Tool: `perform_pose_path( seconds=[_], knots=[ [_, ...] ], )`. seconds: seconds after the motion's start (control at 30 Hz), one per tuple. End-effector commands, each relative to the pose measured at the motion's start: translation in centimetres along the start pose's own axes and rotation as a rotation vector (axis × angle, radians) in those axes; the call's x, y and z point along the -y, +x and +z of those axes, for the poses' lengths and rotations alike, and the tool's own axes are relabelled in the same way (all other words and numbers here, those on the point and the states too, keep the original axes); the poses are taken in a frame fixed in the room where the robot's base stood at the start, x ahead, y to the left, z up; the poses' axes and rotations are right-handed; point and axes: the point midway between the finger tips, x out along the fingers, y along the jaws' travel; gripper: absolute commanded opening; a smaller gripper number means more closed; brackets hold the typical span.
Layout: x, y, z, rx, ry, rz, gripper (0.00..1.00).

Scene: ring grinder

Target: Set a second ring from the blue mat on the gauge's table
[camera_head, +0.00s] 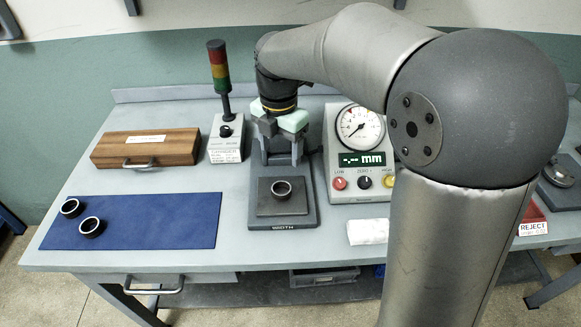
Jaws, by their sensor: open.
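Two dark rings lie on the left part of the blue mat (165,222). One ring (70,207) is near the left edge, and the other ring (91,227) is just right of it and nearer the front. A third ring (281,189) sits on the gauge's table (262,208), the flat plate at the front of the gauge (309,213). My gripper (281,132) is at the gauge's upper part, above and behind that ring and well away from the mat. It is open, and I see nothing held. Its fingertips are hard to tell from the gauge's head.
A wooden case (146,149) stands behind the mat. A signal light tower (220,80) on a grey box is left of the gauge. A dial display unit (361,150) is right of it, with a white cloth (368,231) in front. My arm hides part of the right side.

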Motion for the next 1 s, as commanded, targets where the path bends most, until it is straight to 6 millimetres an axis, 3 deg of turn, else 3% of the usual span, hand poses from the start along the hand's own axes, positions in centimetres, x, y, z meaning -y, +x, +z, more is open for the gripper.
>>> perform_pose_path(
  seconds=[0.17,0.27,0.37,0.6,0.7,0.83,1.0],
  knots=[
    [0.3,-0.3,-0.1,0.000,0.024,-0.001,0.68],
    [1.9,-0.3,-0.2,0.006,0.164,0.000,0.68],
    [5.3,0.0,-0.7,0.013,0.463,0.003,0.68],
    [15.8,2.3,-3.6,0.016,1.470,0.030,0.68],
    [19.3,3.7,-5.2,0.005,1.845,0.040,0.68],
    [22.3,5.3,-6.9,-0.012,2.196,0.046,0.68],
    [23.8,6.2,-7.9,-0.025,2.403,0.048,0.68]
  ],
)
